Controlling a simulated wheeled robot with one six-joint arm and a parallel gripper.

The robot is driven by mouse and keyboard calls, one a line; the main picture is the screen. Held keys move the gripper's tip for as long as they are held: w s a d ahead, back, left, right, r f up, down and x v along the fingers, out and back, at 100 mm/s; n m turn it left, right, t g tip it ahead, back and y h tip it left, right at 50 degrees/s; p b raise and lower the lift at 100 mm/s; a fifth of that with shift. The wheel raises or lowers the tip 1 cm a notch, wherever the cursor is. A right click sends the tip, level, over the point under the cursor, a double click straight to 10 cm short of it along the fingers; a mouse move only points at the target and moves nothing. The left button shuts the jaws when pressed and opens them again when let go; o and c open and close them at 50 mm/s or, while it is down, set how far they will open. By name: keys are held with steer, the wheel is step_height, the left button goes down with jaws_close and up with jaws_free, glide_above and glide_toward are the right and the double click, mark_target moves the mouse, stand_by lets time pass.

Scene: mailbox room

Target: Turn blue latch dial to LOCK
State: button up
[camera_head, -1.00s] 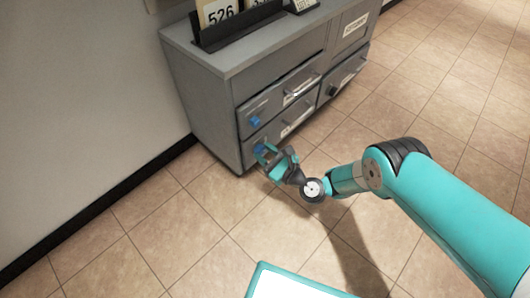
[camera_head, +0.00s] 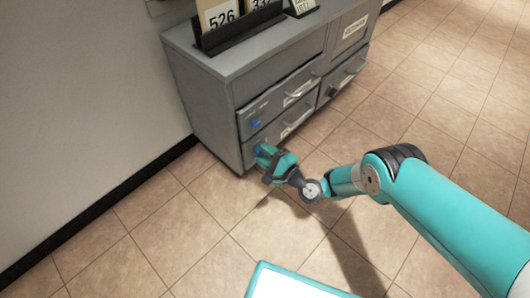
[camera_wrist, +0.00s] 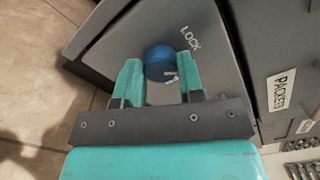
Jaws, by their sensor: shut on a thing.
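The blue latch dial (camera_wrist: 160,58) is on the grey front of the cabinet's lower left drawer. In the wrist view it sits between the two teal fingers of my gripper (camera_wrist: 160,76), which is shut on it. A small pale mark on the dial's near edge points toward the lower right of that picture. The word LOCK (camera_wrist: 190,39) is printed just to the upper right of the dial. In the head view my gripper (camera_head: 264,154) is at the dial (camera_head: 258,150), which is mostly hidden by the fingers.
A second blue dial (camera_head: 254,123) is on the drawer above, and a black knob (camera_head: 333,91) is on a drawer to the right. A PACKETS label (camera_wrist: 281,91) is right of the dial. Number cards (camera_head: 220,17) stand on the cabinet (camera_head: 235,55). The tiled floor (camera_head: 190,245) is clear.

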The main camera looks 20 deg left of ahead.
steer(key=shift+n+p, duration=0.95)
steer(key=shift+n, duration=2.75)
steer(key=shift+w, duration=0.1)
steer(key=o, duration=0.9)
steer(key=shift+p+v, duration=5.75)
steer(key=shift+v, duration=3.05)
